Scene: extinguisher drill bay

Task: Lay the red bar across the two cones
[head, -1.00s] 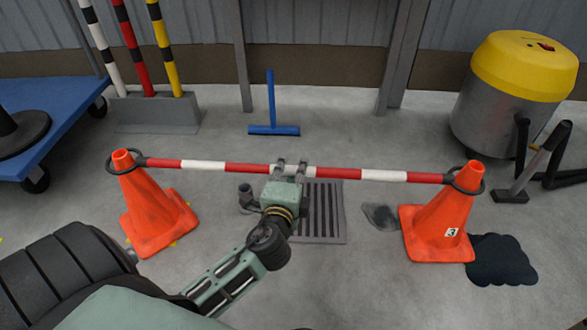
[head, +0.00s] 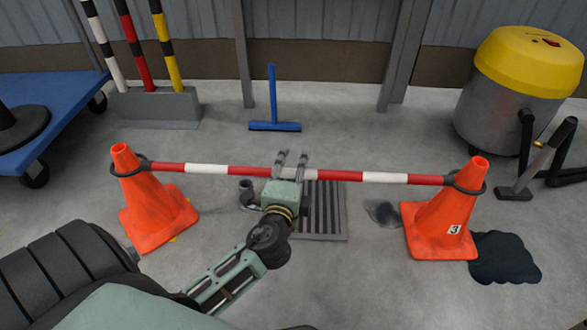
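The red-and-white bar (head: 248,171) spans level between the two orange cones. Its dark left end ring (head: 116,172) goes around the upper part of the left cone (head: 155,215). Its dark right end ring (head: 455,184) goes around the upper part of the right cone (head: 432,235), marked 3. My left gripper (head: 293,156) is at the bar's middle, its two fingers apart and reaching past the bar. It looks open, with the bar crossing at the fingers; whether they touch it is unclear. My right gripper is not in view.
A floor grate (head: 325,215) lies below the bar, and a dark spill (head: 503,260) beside the right cone. A blue squeegee (head: 274,126), a striped-post stand (head: 160,110) and a yellow-topped drum (head: 510,110) stand behind. A blue cart (head: 50,105) is at left.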

